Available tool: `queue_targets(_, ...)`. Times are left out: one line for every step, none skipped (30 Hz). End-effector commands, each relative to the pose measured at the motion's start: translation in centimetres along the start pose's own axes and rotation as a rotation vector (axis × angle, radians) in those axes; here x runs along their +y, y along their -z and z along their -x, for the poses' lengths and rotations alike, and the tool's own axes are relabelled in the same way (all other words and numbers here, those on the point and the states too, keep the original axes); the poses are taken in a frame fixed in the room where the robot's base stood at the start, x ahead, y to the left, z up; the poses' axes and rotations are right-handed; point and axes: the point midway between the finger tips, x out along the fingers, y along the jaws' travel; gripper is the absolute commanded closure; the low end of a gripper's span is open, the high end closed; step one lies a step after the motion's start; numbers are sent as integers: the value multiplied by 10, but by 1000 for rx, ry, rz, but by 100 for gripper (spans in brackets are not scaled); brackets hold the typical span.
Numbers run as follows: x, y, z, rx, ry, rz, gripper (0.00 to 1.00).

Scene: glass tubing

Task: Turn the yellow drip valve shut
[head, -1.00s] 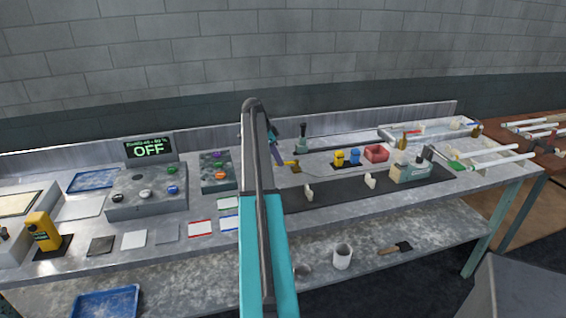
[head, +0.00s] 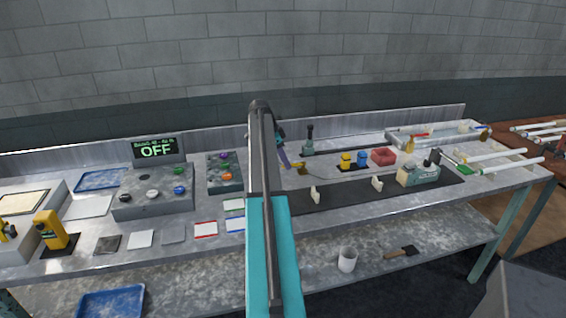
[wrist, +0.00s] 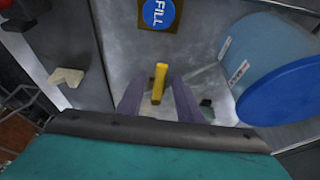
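A slim yellow handle (wrist: 159,83), which looks like the drip valve's, stands between my gripper's two fingers (wrist: 157,95) in the wrist view. The fingers are apart, one on each side, with a gap to the handle on both sides. The handle's base is partly hidden. In the head view my gripper (head: 285,157) is small, beyond my arm, over the back half of the bench. A small yellow piece (head: 302,168) lies just right of it there; I cannot tell whether it is the same handle.
In the wrist view a blue cylinder (wrist: 262,60) stands close on the right, and a blue FILL sign (wrist: 158,12) is above the handle. In the head view a burner block (head: 420,174), a red tray (head: 383,156) and yellow (head: 346,161) and blue (head: 362,158) pots stand right of my gripper.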

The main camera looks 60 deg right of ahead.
Motion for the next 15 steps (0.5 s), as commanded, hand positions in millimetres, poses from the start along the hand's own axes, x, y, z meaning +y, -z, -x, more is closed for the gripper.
queue_targets(0,0,2,0,1,0,67)
queue_targets(0,0,3,0,1,0,67)
queue_targets(-1,0,5,0,1,0,67)
queue_targets(-1,0,7,0,2,1,67)
queue_targets(-1,0,10,0,2,0,67)
queue_targets(-1,0,14,0,3,0,67)
queue_targets(-1,0,17,0,3,0,67)
queue_targets(-1,0,20,0,3,0,67)
queue_targets(-1,-1,25,0,2,1,67)
queue_targets(-1,-1,28,0,2,1,67)
queue_targets(-1,-1,33,0,3,1,67)
queue_targets(-2,-1,39,0,3,1,67)
queue_targets(-1,0,44,0,3,0,67)
queue_targets(-1,-1,48,0,2,0,67)
queue_targets(-1,0,54,0,2,0,67)
